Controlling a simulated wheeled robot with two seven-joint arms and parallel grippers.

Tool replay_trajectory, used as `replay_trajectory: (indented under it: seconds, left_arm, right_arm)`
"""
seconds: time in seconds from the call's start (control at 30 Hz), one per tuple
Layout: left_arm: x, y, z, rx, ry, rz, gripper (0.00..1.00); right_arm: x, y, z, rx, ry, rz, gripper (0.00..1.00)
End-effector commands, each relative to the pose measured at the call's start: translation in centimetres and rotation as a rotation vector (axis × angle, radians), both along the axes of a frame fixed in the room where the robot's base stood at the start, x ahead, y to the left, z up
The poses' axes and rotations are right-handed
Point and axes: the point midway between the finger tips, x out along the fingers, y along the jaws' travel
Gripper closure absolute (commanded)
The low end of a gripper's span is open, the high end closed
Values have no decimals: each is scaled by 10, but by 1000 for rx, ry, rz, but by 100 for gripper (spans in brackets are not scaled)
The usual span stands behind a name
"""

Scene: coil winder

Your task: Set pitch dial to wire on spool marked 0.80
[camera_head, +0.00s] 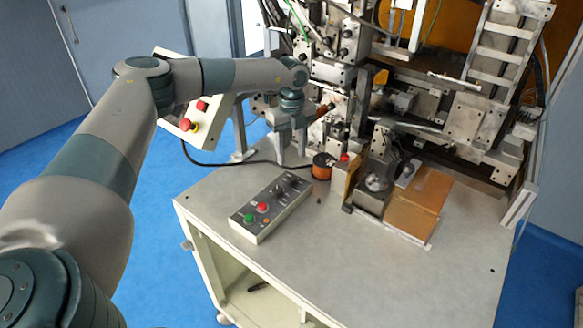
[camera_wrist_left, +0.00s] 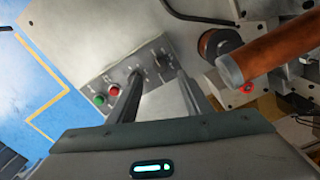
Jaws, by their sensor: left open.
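The grey control box (camera_head: 256,222) lies on the table with a green and a red button and dark dials toward its far end. It also shows in the left wrist view (camera_wrist_left: 122,72), with a larger dark dial (camera_wrist_left: 163,59) at its right end. I cannot read the dial marks. A copper-coloured wire spool (camera_head: 322,166) stands behind the box; its marking is not legible. My left gripper (camera_head: 292,158) points down above the box's far end, apart from the spool. In the left wrist view its fingers (camera_wrist_left: 161,76) are open, with the larger dial showing between the tips.
The winding machine (camera_head: 400,100) stands at the back. A metal block (camera_head: 372,198) and a brown board (camera_head: 418,203) lie right of the spool. A tilted panel with red buttons (camera_head: 190,125) is behind my left arm. The table front (camera_head: 360,260) is clear.

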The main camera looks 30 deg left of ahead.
Motion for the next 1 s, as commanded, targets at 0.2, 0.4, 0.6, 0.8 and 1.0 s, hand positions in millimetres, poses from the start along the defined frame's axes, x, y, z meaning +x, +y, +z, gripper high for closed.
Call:
replay_trajectory:
  seconds: [0.2, 0.4, 0.6, 0.8, 1.0]
  left_arm:
    - [0, 0, -37, 0, 3, 0, 55]
    - [0, 0, -65, 0, 1, 2, 55]
    - [0, 0, -80, 1, 0, 0, 55]
    - [0, 0, -83, 1, 0, 0, 55]
    - [0, 0, -83, 0, -1, 1, 72]
  right_arm:
    - [1, 0, 22, 0, -1, 0, 69]
    - [1, 0, 33, 0, -1, 0, 69]
    - [1, 0, 37, 0, -1, 0, 69]
    - [1, 0, 36, 0, -1, -1, 69]
    - [1, 0, 36, 0, -1, -1, 69]
